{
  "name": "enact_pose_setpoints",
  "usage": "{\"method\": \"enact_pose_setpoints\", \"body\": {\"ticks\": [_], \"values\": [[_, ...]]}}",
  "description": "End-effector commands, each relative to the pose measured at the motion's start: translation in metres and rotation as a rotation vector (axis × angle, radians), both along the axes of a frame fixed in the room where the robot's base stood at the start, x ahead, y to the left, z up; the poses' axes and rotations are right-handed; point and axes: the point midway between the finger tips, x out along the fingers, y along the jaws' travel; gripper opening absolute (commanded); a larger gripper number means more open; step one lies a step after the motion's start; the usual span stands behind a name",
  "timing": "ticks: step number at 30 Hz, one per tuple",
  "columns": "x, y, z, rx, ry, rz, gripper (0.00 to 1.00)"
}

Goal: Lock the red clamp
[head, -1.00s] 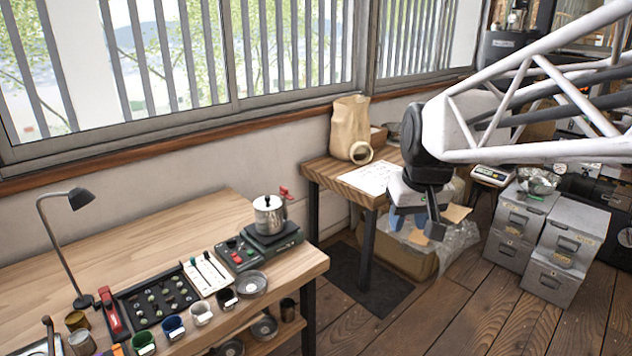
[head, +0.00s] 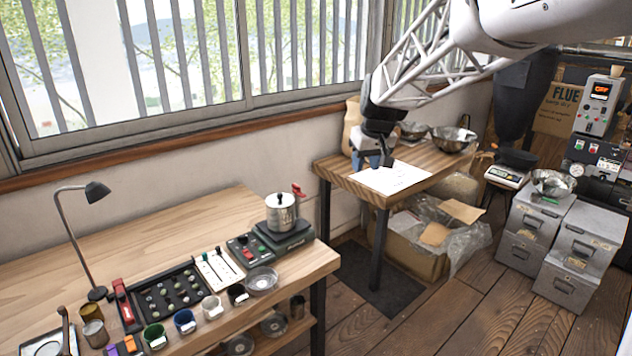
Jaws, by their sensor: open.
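A small red part, apparently the clamp's handle (head: 298,190), stands up at the right of the lidded metal pot (head: 281,212) on a black device (head: 284,238) at the right end of the long wooden bench. The clamp's body is mostly hidden and too small to tell whether it is locked. My gripper (head: 374,162), dark with blue parts, is open and empty. It is over the small side table (head: 340,171), above the white paper (head: 392,178), to the right of and apart from the red part.
A long red tool (head: 126,305), a bean tray (head: 166,293), several cups and a desk lamp (head: 72,225) stand on the bench. A paper bag (head: 353,122) is behind my gripper. Metal bowls (head: 453,138) are to its right. A floor gap separates bench and side table.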

Motion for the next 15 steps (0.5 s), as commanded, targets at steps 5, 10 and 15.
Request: {"method": "enact_pose_setpoints", "body": {"ticks": [5, 10, 15], "values": [[0.043, 0.021, -0.01, 0.003, -0.007, 0.043, 0.4], [0.081, 0.041, -0.021, 0.007, -0.017, 0.082, 0.4], [0.119, 0.062, -0.035, 0.011, -0.025, 0.121, 0.4]]}}
